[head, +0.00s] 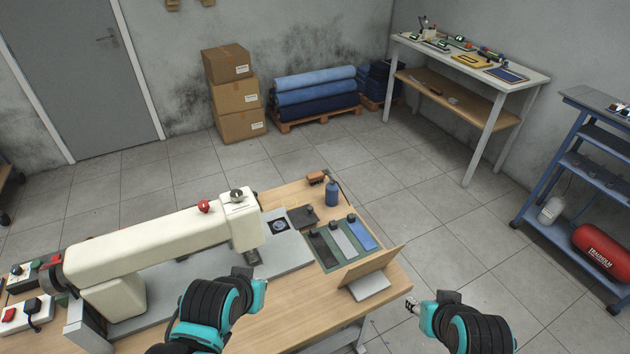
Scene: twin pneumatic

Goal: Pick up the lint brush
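A small orange-brown block with a dark underside, which looks like the lint brush (317,177), lies at the far edge of the wooden table (290,320), just left of a blue bottle (332,192). My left gripper (243,273) is over the table in front of the sewing machine head, well short of the brush. My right gripper (428,301) is off the table's right corner, far from the brush. Neither gripper touches the brush.
A cream sewing machine (150,240) fills the table's left side. A dark pad (302,217) lies in front of the brush.

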